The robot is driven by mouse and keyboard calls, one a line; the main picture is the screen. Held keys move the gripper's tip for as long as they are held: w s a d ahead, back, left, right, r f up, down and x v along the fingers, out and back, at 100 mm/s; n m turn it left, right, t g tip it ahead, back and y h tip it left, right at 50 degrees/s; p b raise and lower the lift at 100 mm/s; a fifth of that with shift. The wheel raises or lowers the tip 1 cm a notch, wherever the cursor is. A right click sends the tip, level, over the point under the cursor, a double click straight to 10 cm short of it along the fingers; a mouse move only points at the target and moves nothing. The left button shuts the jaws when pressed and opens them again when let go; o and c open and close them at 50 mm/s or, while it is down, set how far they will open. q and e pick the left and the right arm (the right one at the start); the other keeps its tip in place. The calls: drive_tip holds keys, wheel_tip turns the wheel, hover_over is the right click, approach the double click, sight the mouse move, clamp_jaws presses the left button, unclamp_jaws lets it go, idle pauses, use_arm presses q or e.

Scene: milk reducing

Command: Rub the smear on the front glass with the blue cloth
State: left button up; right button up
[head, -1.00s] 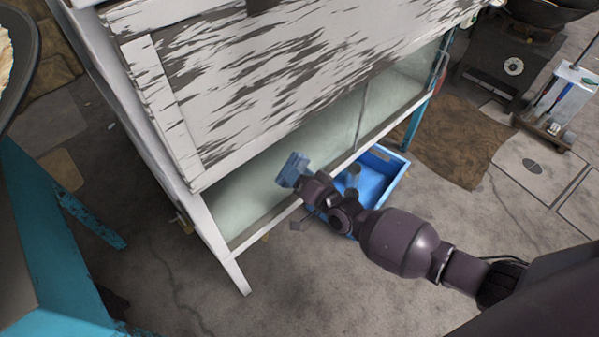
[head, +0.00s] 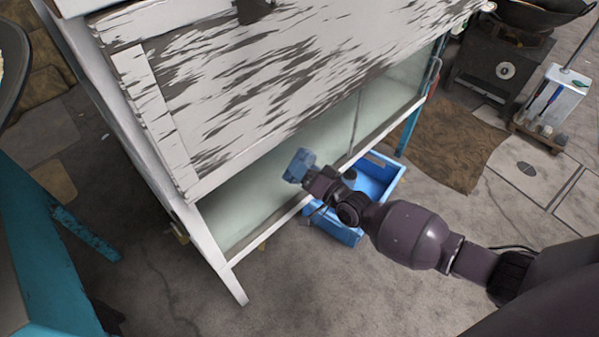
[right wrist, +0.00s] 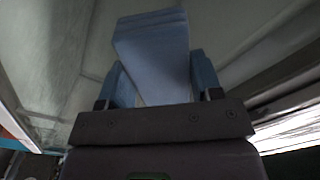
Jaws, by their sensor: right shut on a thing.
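My right gripper (head: 309,176) is shut on the folded blue cloth (head: 299,163) in front of the cabinet's front glass (head: 262,183). The cloth also shows in the right wrist view (right wrist: 152,50), standing out between the two fingers. In the head view the cloth overlaps the glass, but I cannot tell whether it touches. The glass looks pale green and cloudy, and no separate smear stands out. My left gripper is not in view.
A white cabinet with peeling paint (head: 270,75) stands over the glass. A blue crate (head: 384,180) sits on the floor behind my right arm. A brown mat (head: 455,145) and a stove (head: 495,70) are at the right. A teal table (head: 40,240) is at the left.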

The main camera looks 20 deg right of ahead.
drive_tip(key=shift+w+r, duration=0.1)
drive_tip(key=shift+r, duration=0.15)
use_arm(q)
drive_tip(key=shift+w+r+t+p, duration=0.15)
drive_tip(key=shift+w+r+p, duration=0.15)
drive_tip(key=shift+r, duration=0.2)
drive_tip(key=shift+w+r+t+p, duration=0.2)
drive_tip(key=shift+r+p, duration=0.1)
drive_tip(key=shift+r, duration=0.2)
use_arm(e)
drive_tip(key=v, duration=0.6)
drive_tip(key=shift+f, duration=0.15)
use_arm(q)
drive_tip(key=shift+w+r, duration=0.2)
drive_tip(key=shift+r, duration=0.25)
use_arm(e)
drive_tip(key=v, duration=0.3)
